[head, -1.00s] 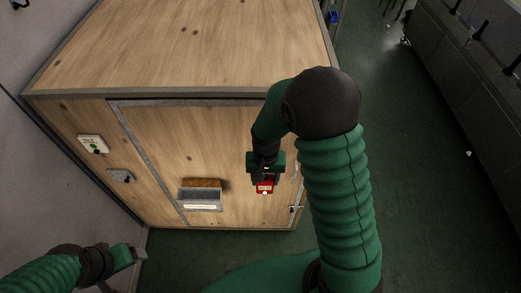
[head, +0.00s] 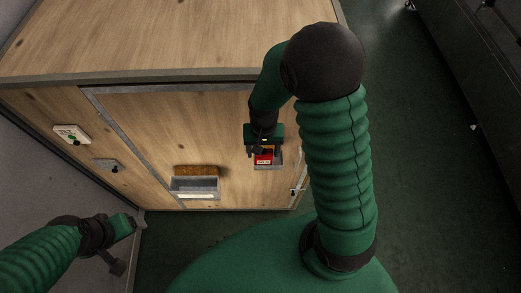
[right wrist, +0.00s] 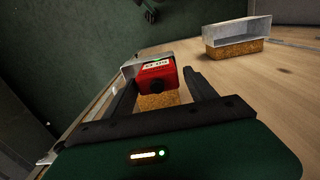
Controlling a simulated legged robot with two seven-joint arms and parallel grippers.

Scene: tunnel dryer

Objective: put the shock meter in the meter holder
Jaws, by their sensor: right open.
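The shock meter (head: 264,156) is a small red box with a white label and a dark round knob. It sits in a small grey metal holder (head: 277,164) on the wooden front, at the right. In the right wrist view the red meter (right wrist: 157,76) stands within the grey holder (right wrist: 130,68), with cork-like backing below. My right gripper (head: 262,149) is open, its two dark fingers (right wrist: 158,88) on either side of the meter with visible gaps. My left gripper (head: 124,236) is empty at the lower left, away from the front; its opening is unclear.
A second, empty grey tray (head: 195,188) with a cork strip is fixed left of the meter. A white switch plate (head: 72,134) and a grey latch (head: 108,165) are further left. A door handle (head: 298,189) is at right. Green floor is open at right.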

